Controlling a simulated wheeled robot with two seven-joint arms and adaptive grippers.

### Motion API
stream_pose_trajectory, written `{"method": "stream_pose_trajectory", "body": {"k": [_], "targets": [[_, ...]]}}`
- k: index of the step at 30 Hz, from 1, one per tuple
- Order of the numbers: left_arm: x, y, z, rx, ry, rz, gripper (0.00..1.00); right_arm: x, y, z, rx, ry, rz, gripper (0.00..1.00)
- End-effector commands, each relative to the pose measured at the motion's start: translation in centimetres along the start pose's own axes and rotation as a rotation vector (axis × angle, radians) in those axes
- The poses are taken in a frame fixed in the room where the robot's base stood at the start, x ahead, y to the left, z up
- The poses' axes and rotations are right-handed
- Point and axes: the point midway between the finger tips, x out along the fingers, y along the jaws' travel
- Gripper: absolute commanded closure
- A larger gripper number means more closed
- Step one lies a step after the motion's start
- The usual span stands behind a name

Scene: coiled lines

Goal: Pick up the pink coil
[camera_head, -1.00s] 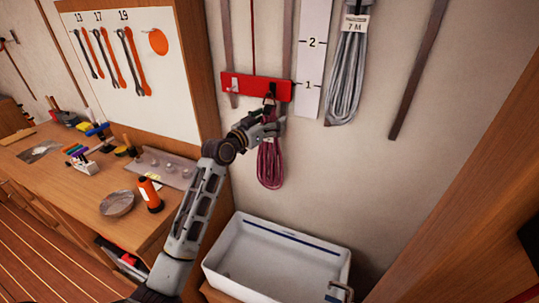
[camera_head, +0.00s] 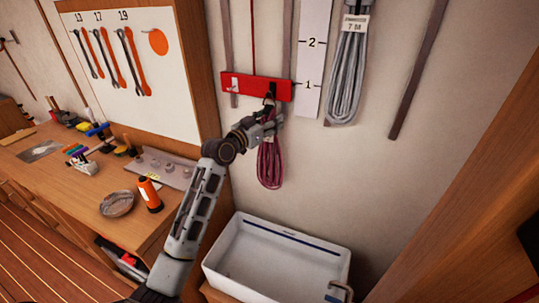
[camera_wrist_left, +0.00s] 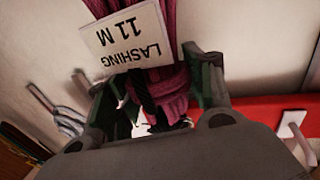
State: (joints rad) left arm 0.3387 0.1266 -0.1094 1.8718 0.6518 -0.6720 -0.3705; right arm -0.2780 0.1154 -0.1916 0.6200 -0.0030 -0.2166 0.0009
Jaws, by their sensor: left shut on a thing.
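The pink coil (camera_head: 270,165) hangs against the wall below the red rack board (camera_head: 257,88). My left gripper (camera_head: 268,122) is shut on the upper part of the coil, just below the board. In the left wrist view the coil (camera_wrist_left: 172,85) lies between the two fingers (camera_wrist_left: 155,95), with a white tag (camera_wrist_left: 125,40) reading "LASHING 11 M" in front of it. A dark loop at the coil's top reaches up to the board; whether it still bears on a hook I cannot tell. My right gripper is not in view.
A grey coil (camera_head: 346,75) tagged "7 M" hangs to the right, past a numbered white strip (camera_head: 313,55). A white sink (camera_head: 280,262) stands below. The workbench at left holds an orange flashlight (camera_head: 150,194) and a round dish (camera_head: 117,203).

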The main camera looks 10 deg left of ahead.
Motion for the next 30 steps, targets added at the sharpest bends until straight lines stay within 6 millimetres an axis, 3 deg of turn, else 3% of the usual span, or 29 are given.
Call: {"method": "stream_pose_trajectory", "body": {"k": [11,19,30], "targets": [[0.0,0.0,-0.5,0.001,0.004,-0.001,1.0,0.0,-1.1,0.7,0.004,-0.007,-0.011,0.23],[0.0,0.0,-1.9,0.003,0.005,-0.001,1.0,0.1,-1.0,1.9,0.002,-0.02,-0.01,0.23],[-3.3,0.9,-1.6,0.002,0.003,0.0,1.0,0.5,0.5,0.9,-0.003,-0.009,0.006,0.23]]}}
